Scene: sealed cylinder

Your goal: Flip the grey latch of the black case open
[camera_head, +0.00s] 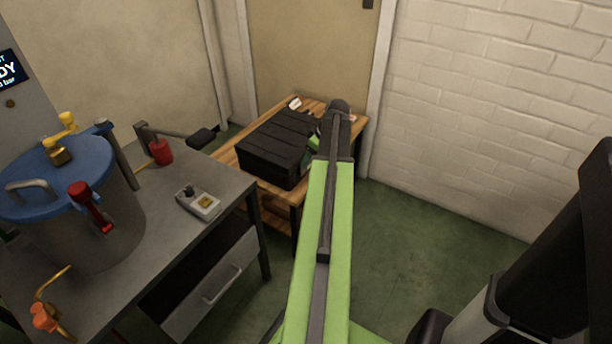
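The black case (276,146) lies shut on a low wooden table (232,160) in front of the door. Its lid is ribbed. My green arm reaches out from the bottom of the view toward the right side of the case, and its dark end is beside or over the table's right part. The fingers of my gripper are hidden behind the arm, so I cannot see whether they touch the case. The grey latch cannot be made out; the case's right side is partly covered by my arm.
A grey workbench (165,228) stands at the left, with a blue-lidded cylinder (95,215), a red-handled valve and a small grey device (199,203) on it. Small items lie at the wooden table's back. A white brick wall (500,110) bounds the right. Green floor is free right of my arm.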

